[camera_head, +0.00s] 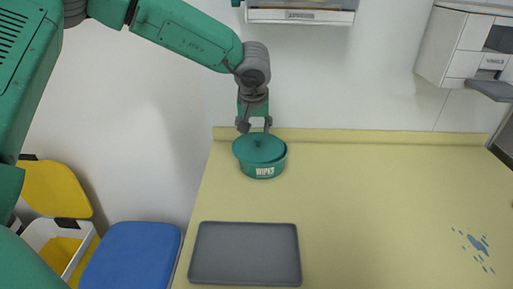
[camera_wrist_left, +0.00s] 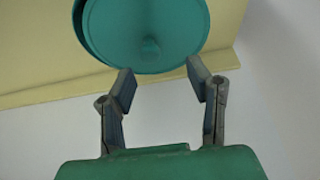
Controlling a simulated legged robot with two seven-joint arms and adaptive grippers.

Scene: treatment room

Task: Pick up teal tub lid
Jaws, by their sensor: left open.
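The teal tub (camera_head: 262,171), marked "WIPES", stands on the yellow counter near its back edge. Its teal lid (camera_head: 258,148) sits on top, a little off-centre to the left, with a small knob in the middle. My left gripper (camera_head: 254,127) is above the lid, pointing down at it. In the left wrist view, the lid (camera_wrist_left: 140,30) fills the upper middle, with its knob (camera_wrist_left: 151,48) between and beyond the fingertips. The gripper (camera_wrist_left: 158,88) is open and holds nothing there. My right gripper is not in view.
A grey tray (camera_head: 245,254) lies on the yellow counter (camera_head: 360,210) at the front left. Blue splashes (camera_head: 476,243) mark the right side. Wall cabinets (camera_head: 470,45) hang at the upper right. The middle of the counter is clear.

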